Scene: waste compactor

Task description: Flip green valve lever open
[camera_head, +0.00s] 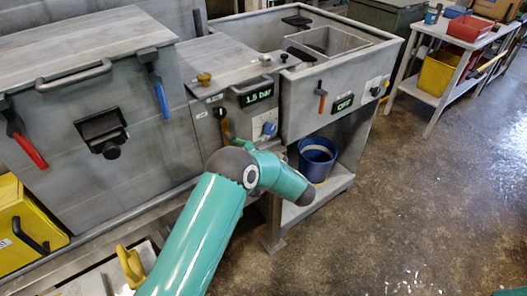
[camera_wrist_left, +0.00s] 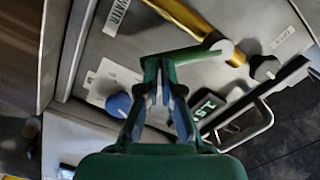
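The green valve lever (camera_wrist_left: 190,54) shows in the left wrist view, running from a pale round pivot beside a yellow pipe (camera_wrist_left: 205,22) toward my fingertips. My left gripper (camera_wrist_left: 161,68) is at the lever's free end. Its tips are close together and overlap the lever in the picture. I cannot tell whether they grip it. In the head view my teal left arm hides most of the gripper and lever, below the yellow pipe (camera_head: 222,112) on the panel. My right gripper is not in view.
A blue knob (camera_wrist_left: 119,104) and a pressure display with a handle (camera_wrist_left: 240,122) flank the gripper. The head view shows the display reading 1.5 bar (camera_head: 258,96), an orange-handled lever (camera_head: 321,97), a blue bucket (camera_head: 317,158) and clear floor at right.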

